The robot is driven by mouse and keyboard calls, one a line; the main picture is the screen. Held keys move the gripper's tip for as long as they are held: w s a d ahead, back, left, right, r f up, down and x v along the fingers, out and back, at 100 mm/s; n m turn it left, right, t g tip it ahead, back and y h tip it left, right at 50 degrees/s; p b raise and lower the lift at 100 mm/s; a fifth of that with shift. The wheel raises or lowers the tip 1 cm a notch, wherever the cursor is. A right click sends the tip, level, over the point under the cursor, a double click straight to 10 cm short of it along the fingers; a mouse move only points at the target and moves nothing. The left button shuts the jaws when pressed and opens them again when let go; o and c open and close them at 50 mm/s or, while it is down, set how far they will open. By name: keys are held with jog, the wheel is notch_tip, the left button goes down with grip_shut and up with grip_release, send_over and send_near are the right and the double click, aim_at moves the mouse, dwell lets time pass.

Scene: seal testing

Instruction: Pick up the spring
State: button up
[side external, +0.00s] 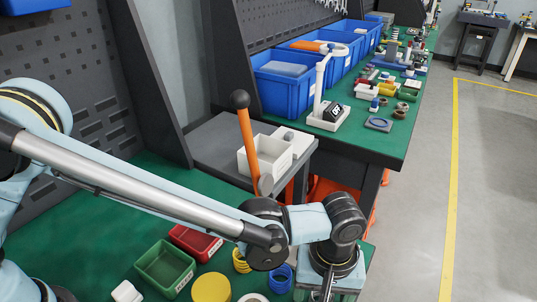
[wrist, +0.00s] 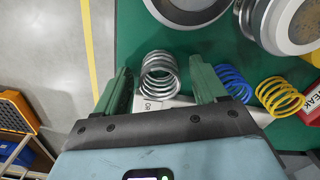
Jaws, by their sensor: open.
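A silver coil spring (wrist: 158,73) stands on the green table in the wrist view, between the two green fingers of my gripper (wrist: 161,65). The fingers are open, with one on each side of it; I cannot tell whether either touches it. A blue spring (wrist: 234,82) and a yellow spring (wrist: 279,96) are to the right, outside the fingers. In the side external view the blue spring (side external: 280,278) and yellow spring (side external: 241,261) are left of my gripper (side external: 322,292), which points down near the table's right edge. The silver spring cannot be made out there.
Large round metal parts (wrist: 188,10) lie at the top of the wrist view. A white labelled piece (wrist: 178,101) is behind the silver spring. Green (side external: 165,268) and red (side external: 196,242) bins and a yellow disc (side external: 211,289) are left of my gripper. The floor begins past the table edge.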

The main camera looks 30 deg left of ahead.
jog(key=c, duration=1.1)
